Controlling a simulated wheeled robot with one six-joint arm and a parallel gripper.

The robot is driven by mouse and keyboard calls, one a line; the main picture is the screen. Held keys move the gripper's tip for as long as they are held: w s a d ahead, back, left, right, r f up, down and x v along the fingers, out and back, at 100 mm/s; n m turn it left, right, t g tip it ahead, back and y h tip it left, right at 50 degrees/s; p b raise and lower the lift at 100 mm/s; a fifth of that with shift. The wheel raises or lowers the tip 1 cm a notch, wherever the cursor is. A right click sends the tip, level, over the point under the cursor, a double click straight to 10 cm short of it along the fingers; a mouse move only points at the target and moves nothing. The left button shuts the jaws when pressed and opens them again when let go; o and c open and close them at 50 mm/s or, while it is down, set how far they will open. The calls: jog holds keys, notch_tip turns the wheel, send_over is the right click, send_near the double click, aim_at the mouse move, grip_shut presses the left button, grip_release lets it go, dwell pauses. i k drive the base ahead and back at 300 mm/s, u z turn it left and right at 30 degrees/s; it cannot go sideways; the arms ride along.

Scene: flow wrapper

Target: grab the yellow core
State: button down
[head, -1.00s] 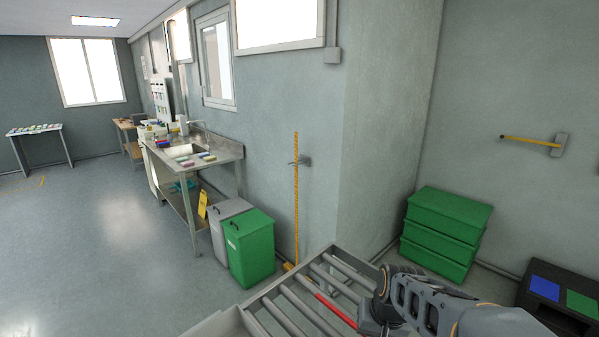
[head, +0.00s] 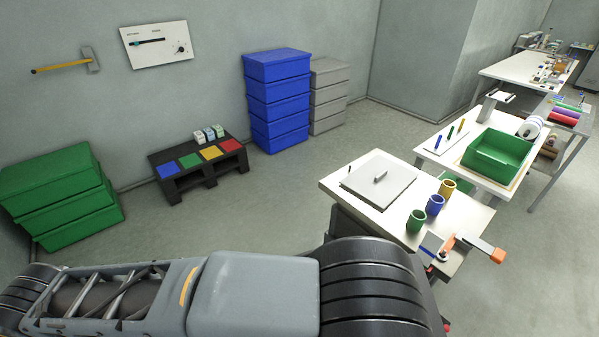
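The yellow core (head: 447,190) is a short hollow cylinder standing upright on a white-topped bench (head: 335,185) at the right of the head view. It stands at the back of a short row with a blue core (head: 434,206) and a green core (head: 416,221), near the bench's right edge. My arm crosses the bottom of the view, in front of and below the bench. My gripper is out of view, so its opening and anything in it are hidden.
A grey plate with a small handle (head: 378,183) lies left of the cores. An orange-handled clamp-like part (head: 475,247) juts from the bench's front right. A green tray (head: 497,157) sits on the table behind. Stacked blue crates (head: 277,103) and a low black pallet (head: 172,189) stand along the wall.

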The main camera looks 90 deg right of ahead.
aim_at(446, 189)
jog(key=k, duration=0.95)
jog(key=z, duration=0.65)
jog(key=i, duration=0.35)
jog(key=z, duration=3.4)
